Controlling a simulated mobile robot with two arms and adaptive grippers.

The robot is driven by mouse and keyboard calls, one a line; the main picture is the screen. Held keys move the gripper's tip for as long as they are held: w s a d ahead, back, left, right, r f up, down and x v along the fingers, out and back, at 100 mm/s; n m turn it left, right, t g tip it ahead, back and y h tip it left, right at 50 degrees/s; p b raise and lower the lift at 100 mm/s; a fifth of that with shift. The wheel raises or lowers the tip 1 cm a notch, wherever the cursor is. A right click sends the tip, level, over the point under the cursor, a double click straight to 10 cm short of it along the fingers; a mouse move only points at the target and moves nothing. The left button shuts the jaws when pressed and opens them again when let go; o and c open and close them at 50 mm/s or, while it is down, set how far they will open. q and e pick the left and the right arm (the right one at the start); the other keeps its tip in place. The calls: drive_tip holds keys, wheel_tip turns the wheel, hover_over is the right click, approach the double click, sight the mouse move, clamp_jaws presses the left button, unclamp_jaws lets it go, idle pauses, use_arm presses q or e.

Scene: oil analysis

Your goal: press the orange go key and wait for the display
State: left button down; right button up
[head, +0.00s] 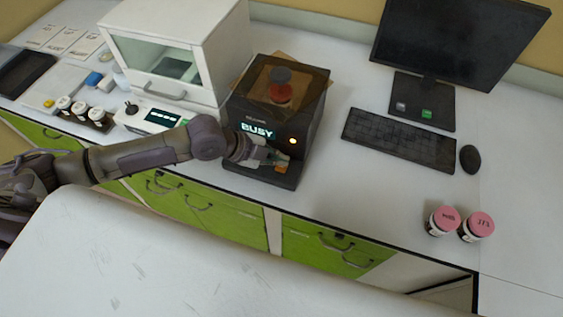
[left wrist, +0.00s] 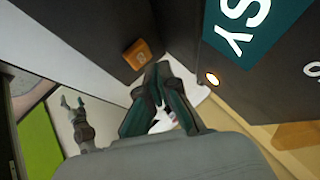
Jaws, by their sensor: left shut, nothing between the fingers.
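The dark analyzer (head: 262,105) stands on the bench, and its display (head: 257,130) reads BUSY in pale letters. Part of the display (left wrist: 250,25) also shows in the left wrist view, with the letters SY. The orange go key (head: 282,169) is low on the analyzer's front; it also shows in the left wrist view (left wrist: 137,54). My left gripper (head: 275,157) is shut and empty, its tips close to the key but apart from it in the wrist view (left wrist: 157,72). My right gripper (left wrist: 72,101) appears small in the wrist view, its fingers apart; the head view does not show it.
A round light (head: 293,141) glows beside the display. A white glass-fronted balance (head: 165,60) stands left of the analyzer, several small jars (head: 80,110) farther left. A keyboard (head: 400,139), monitor (head: 460,40) and two pink-lidded jars (head: 443,221) are right.

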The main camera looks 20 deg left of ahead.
sight(279, 167)
use_arm(q)
wheel_tip(279, 167, up, 5)
drive_tip(key=p, duration=0.4)
idle(0.3)
idle(0.6)
